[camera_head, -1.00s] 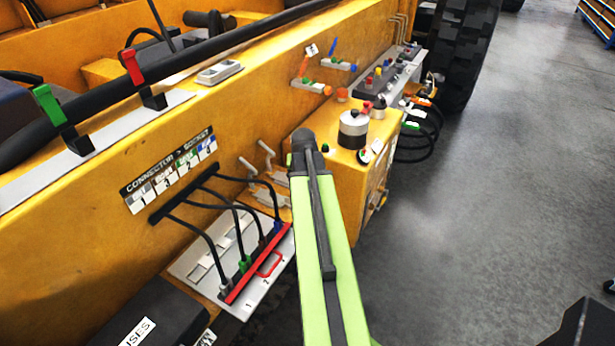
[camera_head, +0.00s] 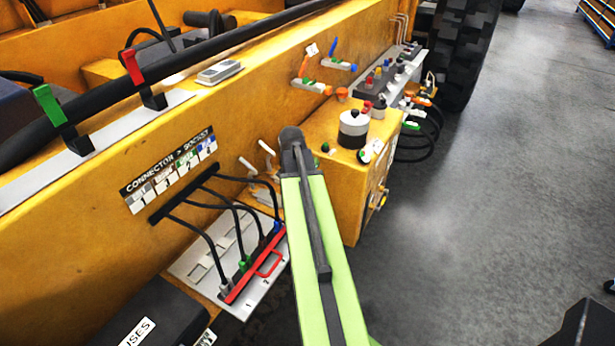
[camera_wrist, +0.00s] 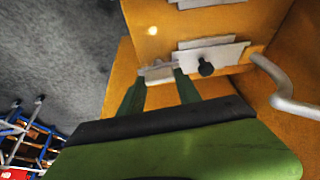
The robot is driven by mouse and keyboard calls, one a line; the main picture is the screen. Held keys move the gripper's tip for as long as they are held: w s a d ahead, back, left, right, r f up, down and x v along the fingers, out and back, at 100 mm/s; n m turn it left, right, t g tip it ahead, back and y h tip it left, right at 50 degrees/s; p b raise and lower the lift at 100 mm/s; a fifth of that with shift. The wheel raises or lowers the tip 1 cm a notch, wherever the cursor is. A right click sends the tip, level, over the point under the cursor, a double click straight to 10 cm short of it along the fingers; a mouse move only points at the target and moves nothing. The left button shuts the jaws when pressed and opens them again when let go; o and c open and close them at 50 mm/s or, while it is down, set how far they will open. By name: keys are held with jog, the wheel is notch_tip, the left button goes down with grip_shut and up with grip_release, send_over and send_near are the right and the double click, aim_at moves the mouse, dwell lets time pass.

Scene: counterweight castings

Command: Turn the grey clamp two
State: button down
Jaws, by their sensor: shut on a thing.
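In the wrist view, my gripper (camera_wrist: 159,77) has its two dark green fingers on either side of a small pale grey piece (camera_wrist: 157,70), which looks like part of a grey clamp. It is shut on that piece, at the end of a grey plate (camera_wrist: 215,56) on a yellow face. A second grey bent handle (camera_wrist: 284,88) stands to the right, apart from the fingers. In the head view two grey clamp handles show, a left one (camera_head: 247,165) and a right one (camera_head: 267,149). My arm hides the gripper there. I cannot read which clamp is number two.
A black knob (camera_wrist: 206,69) sits just right of the fingers. In the head view, a connector board (camera_head: 262,291) with black cables and a red handle lies in front of the clamps. A yellow box (camera_head: 338,176) with a white and black cylinder stands beside my arm.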

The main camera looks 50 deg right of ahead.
jog(key=shift+a, duration=0.15)
jog(key=c, duration=0.8)
grip_release()
jog(key=shift+w, duration=0.1)
jog(key=shift+c, duration=0.2)
jog(key=p+v, duration=1.6)
jog(key=v, duration=0.1)
jog(key=shift+r, duration=0.25)
